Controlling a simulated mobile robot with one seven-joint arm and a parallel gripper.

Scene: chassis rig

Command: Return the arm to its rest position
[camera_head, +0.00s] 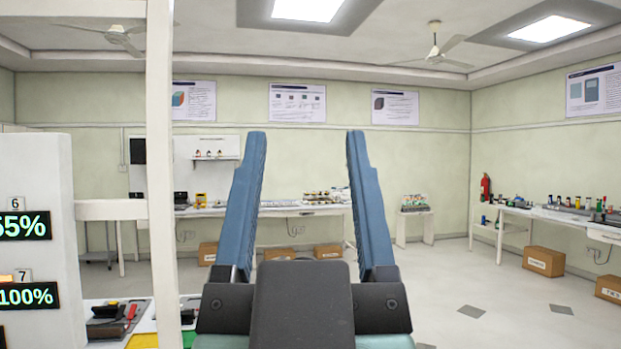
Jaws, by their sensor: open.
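My gripper (306,140) is in the lower middle of the head camera view, close to the camera. Its two long blue fingers point up and stand wide apart, with nothing between them but the far wall and bench behind. The dark gripper body and part of my arm show at the bottom edge.
A white post (160,190) stands close on the left, beside a white panel (35,170) with percent displays. A low surface with tools (115,315) lies at lower left. Benches (560,217) line the far walls, with cardboard boxes (544,261) beneath.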

